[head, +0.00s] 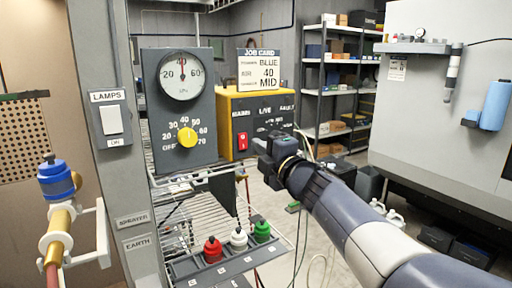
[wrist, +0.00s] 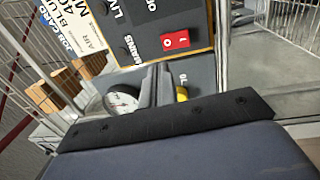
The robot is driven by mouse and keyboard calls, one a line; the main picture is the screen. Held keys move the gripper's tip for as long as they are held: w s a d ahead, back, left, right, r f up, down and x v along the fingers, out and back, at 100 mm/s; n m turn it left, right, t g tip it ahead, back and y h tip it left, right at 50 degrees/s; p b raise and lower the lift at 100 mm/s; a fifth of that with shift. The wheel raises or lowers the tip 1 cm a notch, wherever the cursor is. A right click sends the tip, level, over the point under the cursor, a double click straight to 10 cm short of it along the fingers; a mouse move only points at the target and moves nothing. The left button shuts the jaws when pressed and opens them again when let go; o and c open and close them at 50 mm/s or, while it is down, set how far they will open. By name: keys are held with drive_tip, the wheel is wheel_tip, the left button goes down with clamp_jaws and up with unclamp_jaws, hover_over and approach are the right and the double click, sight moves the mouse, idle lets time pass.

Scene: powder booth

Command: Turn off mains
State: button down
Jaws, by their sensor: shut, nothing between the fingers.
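The mains switch is a red rocker (head: 242,142) under the word MAINS on the dark front of a yellow box (head: 223,128). In the wrist view the rocker (wrist: 175,41) shows white markings, and I cannot tell which side is pressed in. My gripper (head: 262,146) is in front of the box, to the right of the rocker in the head view, and covers part of the box's lower right. In the wrist view its fingers (wrist: 157,84) are together and empty, apart from the rocker in the picture.
A grey panel with a gauge (head: 182,76) and yellow knob (head: 187,137) stands left of the box. A job card (head: 258,68) is on top. Below is a wire shelf with red (head: 213,249), white (head: 238,239) and green (head: 262,231) capped items. A lamps switch (head: 111,120) is on the left post.

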drive_tip(key=s+d+r, duration=0.1)
drive_tip(key=s+d, duration=0.3)
drive_tip(key=s, duration=0.2)
drive_tip(key=shift+d, duration=0.1)
